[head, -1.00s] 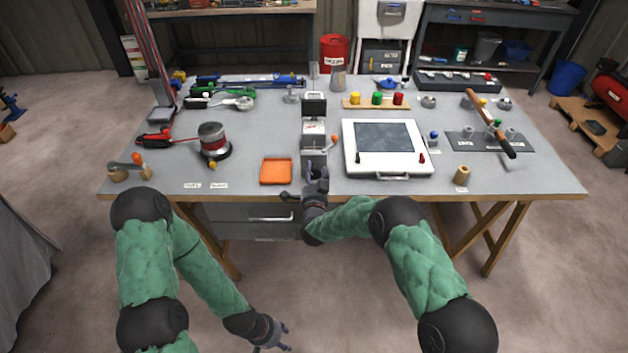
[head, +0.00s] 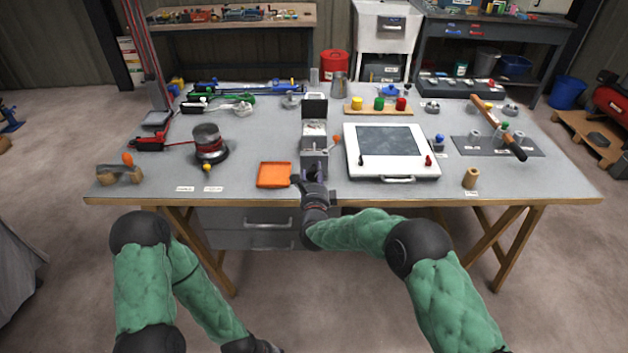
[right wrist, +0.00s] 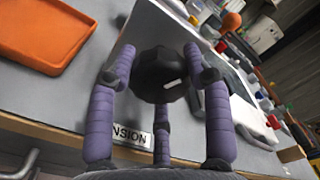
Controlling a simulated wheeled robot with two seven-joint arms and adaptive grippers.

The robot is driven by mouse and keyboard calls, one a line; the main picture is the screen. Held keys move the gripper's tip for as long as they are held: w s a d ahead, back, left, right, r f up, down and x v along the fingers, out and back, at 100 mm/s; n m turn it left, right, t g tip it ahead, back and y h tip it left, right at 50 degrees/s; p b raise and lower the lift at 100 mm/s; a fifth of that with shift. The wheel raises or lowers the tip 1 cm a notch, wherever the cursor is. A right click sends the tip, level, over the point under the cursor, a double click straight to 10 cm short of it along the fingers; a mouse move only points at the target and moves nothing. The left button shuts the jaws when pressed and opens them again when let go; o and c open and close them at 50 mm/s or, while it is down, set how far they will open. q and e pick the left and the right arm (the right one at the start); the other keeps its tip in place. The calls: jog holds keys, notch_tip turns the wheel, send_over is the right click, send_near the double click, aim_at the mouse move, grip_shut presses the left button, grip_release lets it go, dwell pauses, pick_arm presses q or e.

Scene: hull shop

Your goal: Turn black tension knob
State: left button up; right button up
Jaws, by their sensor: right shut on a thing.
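The black tension knob (right wrist: 158,68), faceted with a white mark, sits on the grey metal face of the machine in the right wrist view. My right gripper (right wrist: 158,80) has its purple fingers around the knob, shut on it. A label ending in "NSION" (right wrist: 131,135) lies below the knob. In the head view the right gripper (head: 313,180) is at the front of the grey machine (head: 314,145), by the table's front edge, and hides the knob.
An orange tray (head: 273,187) lies just left of the right gripper. A white framed panel (head: 432,170) with a handle lies to the right. A round spool (head: 211,157) stands further left.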

jog(key=m, duration=0.5)
jog(key=shift+w+d+r+m, duration=0.15)
jog(key=shift+d+m, duration=0.15)
jog(key=shift+d, duration=0.1)
jog(key=shift+a+f+m, duration=0.1)
jog(key=shift+f+m, duration=0.1)
jog(key=shift+m, duration=0.8)
jog(key=shift+f, duration=0.25)
jog(key=o, duration=0.9)
jog(key=shift+o, duration=1.2)
jog(key=shift+f, duration=0.15)
jog(key=shift+a, duration=0.1)
jog(key=shift+s+r, duration=0.2)
